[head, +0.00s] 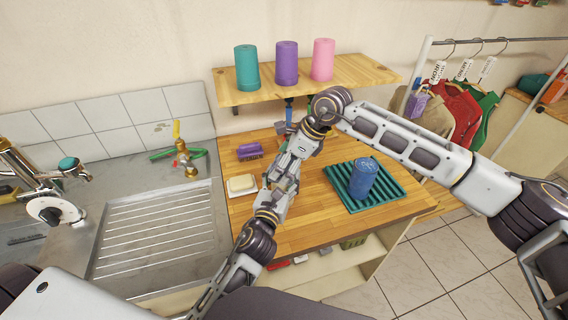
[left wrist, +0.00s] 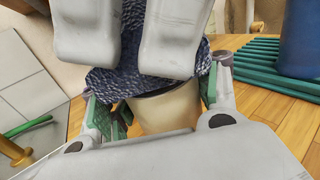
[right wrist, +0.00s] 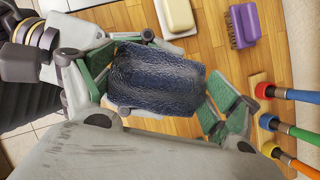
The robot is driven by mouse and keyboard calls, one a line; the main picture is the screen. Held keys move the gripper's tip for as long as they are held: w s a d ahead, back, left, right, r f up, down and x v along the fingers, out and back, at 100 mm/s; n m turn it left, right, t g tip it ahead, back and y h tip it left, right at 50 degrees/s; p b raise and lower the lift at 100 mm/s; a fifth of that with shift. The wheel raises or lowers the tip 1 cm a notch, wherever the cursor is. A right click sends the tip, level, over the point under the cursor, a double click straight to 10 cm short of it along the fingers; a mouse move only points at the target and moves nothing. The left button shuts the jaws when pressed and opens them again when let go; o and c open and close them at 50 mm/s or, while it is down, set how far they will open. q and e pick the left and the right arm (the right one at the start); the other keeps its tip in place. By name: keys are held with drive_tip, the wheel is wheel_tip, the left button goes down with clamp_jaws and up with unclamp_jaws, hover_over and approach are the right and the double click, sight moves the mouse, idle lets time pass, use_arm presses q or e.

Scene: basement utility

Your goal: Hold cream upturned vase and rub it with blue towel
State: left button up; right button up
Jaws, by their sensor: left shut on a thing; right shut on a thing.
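The cream upturned vase (left wrist: 165,108) is between the green finger pads of my left gripper (left wrist: 160,112), which is shut on it. The blue towel (right wrist: 155,78) is a dark blue, textured bundle between the pads of my right gripper (right wrist: 160,85), which is shut on it. In the left wrist view the towel (left wrist: 133,75) lies against the vase's far end, with my right gripper's pale fingers over it. In the head view my left gripper (head: 270,195) and right gripper (head: 284,175) meet above the wooden counter and hide most of the vase and towel.
A blue vessel (head: 363,179) stands on a teal ribbed rack (head: 335,187) at right. A soap dish (head: 242,186) and purple brush (head: 250,151) lie at left, beside the metal sink (head: 100,255). A shelf (head: 300,88) with teal, purple and pink vessels hangs behind.

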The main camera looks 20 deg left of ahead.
drive_tip(key=shift+r, duration=3.5)
drive_tip(key=shift+f, duration=0.2)
drive_tip(key=shift+f, duration=3.2)
drive_tip(key=shift+f, duration=0.15)
drive_tip(key=shift+s+f, duration=0.1)
drive_tip(key=shift+s+d, duration=0.35)
drive_tip(key=shift+s, duration=0.1)
drive_tip(key=shift+w+a+r, duration=0.2)
drive_tip(key=shift+w+a, duration=0.45)
drive_tip(key=shift+w, duration=0.3)
drive_tip(key=shift+w+a+r, duration=0.1)
drive_tip(key=shift+a, duration=0.05)
